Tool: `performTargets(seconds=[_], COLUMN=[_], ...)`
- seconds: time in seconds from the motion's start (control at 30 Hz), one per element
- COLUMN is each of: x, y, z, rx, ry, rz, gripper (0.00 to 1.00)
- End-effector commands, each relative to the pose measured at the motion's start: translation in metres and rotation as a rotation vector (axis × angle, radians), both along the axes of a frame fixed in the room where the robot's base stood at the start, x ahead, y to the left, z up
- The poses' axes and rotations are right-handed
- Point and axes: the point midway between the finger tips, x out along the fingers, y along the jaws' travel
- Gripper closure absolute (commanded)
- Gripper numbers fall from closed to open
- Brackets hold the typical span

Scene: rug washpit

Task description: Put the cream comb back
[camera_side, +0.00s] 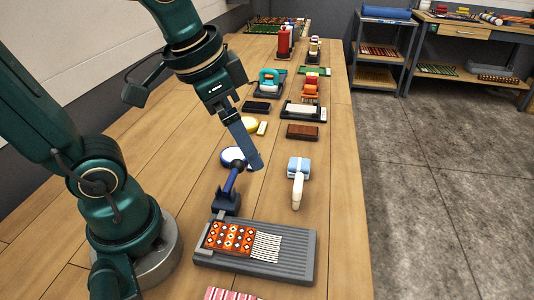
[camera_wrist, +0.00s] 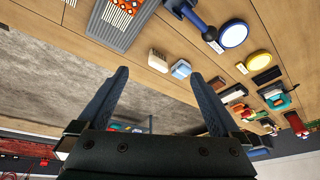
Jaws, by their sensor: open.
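A cream piece (camera_side: 297,191), which looks like the cream comb, rests on the bench to the right of my gripper, just in front of a light blue block (camera_side: 299,167). I cannot make out any teeth. In the wrist view the cream piece (camera_wrist: 158,59) and the blue block (camera_wrist: 181,69) lie side by side, beyond and between my fingertips. My gripper (camera_side: 252,160) is above the bench, left of the cream piece and apart from it. In the wrist view my gripper (camera_wrist: 158,77) has its two fingers wide apart with nothing between them.
A dark blue stand (camera_side: 226,200) with a ball-ended post is just below my gripper. A grey ribbed board (camera_side: 296,262) holds a patterned fringed rug (camera_side: 232,238). A blue-rimmed white dish (camera_side: 230,154), yellow dish (camera_side: 249,125) and brown block (camera_side: 302,132) stand farther back. The bench's right edge is close.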

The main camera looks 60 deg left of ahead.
Motion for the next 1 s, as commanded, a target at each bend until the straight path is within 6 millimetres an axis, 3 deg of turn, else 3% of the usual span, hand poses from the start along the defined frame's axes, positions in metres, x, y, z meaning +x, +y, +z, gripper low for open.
performTargets(seconds=[0.1, 0.3, 1.0], x=[-0.020, -0.035, -0.037], y=[0.001, 0.002, 0.002], z=[-0.006, -0.016, -0.018], rx=[-0.037, -0.076, -0.082], ry=[-0.067, -0.121, -0.127], rz=[0.093, 0.182, 0.193], gripper=[0.00, 0.00, 0.00])
